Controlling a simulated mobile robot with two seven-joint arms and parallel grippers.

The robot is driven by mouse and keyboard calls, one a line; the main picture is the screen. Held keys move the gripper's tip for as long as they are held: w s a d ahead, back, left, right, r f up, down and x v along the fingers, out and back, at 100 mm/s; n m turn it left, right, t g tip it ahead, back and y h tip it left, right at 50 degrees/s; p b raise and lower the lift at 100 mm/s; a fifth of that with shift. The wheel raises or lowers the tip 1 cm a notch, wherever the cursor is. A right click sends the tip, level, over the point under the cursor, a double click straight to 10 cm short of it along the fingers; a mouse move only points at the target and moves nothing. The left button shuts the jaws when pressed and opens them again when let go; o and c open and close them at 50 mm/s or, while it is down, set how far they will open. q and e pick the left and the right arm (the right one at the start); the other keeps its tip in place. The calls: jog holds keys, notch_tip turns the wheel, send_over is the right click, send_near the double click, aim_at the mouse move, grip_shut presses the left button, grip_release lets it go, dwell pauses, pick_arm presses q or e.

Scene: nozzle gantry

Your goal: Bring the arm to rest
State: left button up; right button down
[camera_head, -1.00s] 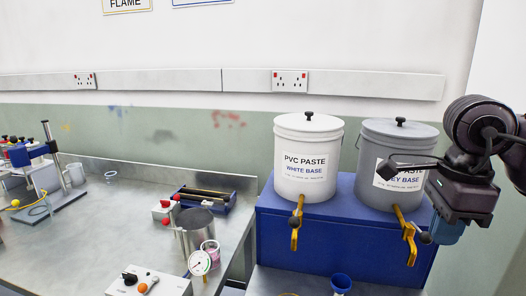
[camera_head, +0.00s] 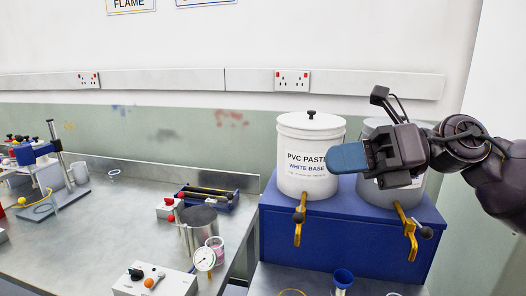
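My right arm comes in from the right edge. Its dark gripper (camera_head: 350,157) with blue fingers points left. It is in front of the grey bucket (camera_head: 373,128) and its fingers overlap the right side of the white bucket (camera_head: 298,178) in the picture. Only one blue finger side shows, so the gap between the fingers is hidden. I see nothing held in it. My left gripper is not in view.
Both buckets stand on a blue stand (camera_head: 335,222) with yellow taps (camera_head: 299,225) at the front. A steel bench (camera_head: 100,225) on the left bears a metal pot (camera_head: 199,235), a gauge (camera_head: 204,258) and a control box (camera_head: 150,283). A blue cup (camera_head: 342,279) is below the stand.

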jog(key=w+d+f+m+t+y, duration=0.1)
jog(key=w+d+f+m+t, duration=0.3)
jog(key=m+t, duration=0.45)
jog(key=w+d+f+m+t, duration=0.1)
jog(key=w+f+m+t, duration=0.35)
jog(key=m, duration=0.65)
jog(key=w+d+f+m+t+h, duration=0.1)
jog(key=d+f+m+t+h, duration=0.2)
jog(key=f+m+h, duration=0.35)
jog(key=w+d+f+m+t+h, duration=0.15)
jog(key=d+f+m+h, duration=0.25)
jog(key=f+m, duration=0.45)
jog(key=s+d+f+m+g+h, duration=0.1)
jog(key=s+d+f+m+h, duration=0.25)
jog(key=f, duration=0.65)
jog(key=s+f+m+g+h, duration=0.2)
jog(key=s+f+m, duration=0.2)
jog(key=s+f, duration=0.4)
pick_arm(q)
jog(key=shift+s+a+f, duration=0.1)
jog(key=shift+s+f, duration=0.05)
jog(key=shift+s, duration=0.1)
pick_arm(e)
jog(key=s+d+f+m+g+h, duration=0.1)
jog(key=s+f+m+g, duration=0.2)
jog(key=s+f, duration=1)
jog(key=shift+s+h, duration=0.3)
jog(key=shift+s, duration=0.9)
